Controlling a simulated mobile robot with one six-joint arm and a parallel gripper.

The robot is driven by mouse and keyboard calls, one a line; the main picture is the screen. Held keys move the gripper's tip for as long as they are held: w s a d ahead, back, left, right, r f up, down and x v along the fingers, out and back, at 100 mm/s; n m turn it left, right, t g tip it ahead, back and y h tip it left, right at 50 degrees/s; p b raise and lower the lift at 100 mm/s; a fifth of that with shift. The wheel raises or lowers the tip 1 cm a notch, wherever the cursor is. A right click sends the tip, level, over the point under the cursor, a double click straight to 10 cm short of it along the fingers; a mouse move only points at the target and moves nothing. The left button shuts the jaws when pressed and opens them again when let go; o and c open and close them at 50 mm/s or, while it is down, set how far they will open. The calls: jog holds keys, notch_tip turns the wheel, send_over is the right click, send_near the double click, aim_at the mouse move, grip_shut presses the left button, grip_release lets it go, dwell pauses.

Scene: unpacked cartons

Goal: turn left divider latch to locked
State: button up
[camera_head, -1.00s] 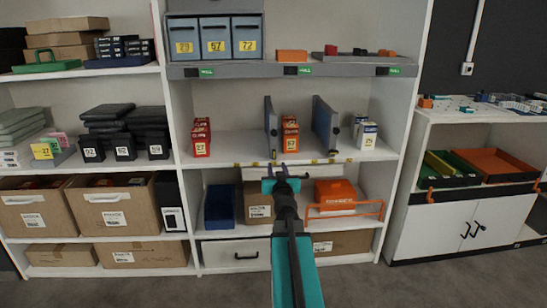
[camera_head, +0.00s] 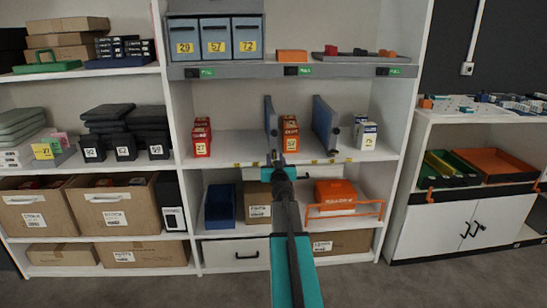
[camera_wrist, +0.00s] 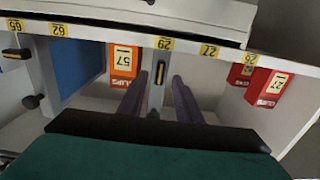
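The left divider (camera_head: 270,128) is a blue-grey upright panel on the middle shelf, left of the orange boxes. Its front edge shows in the wrist view, with a slim black and yellow latch (camera_wrist: 160,73) standing lengthwise along that edge. My gripper (camera_head: 276,158) is in front of the shelf edge at this divider and covers the latch in the head view. In the wrist view its two dark fingers (camera_wrist: 157,88) are apart, one on each side of the divider edge, with the latch between or just beyond their tips. I cannot tell whether they touch it.
The right divider (camera_head: 325,124) stands beyond the orange boxes (camera_head: 290,134); its latch (camera_wrist: 15,53) lies crosswise in the wrist view. Red boxes (camera_head: 201,137) stand at left, white-blue boxes (camera_head: 365,133) at right. An orange bin (camera_head: 336,194) is below.

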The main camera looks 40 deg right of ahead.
aim_at(274, 154)
jog(key=shift+x, duration=1.45)
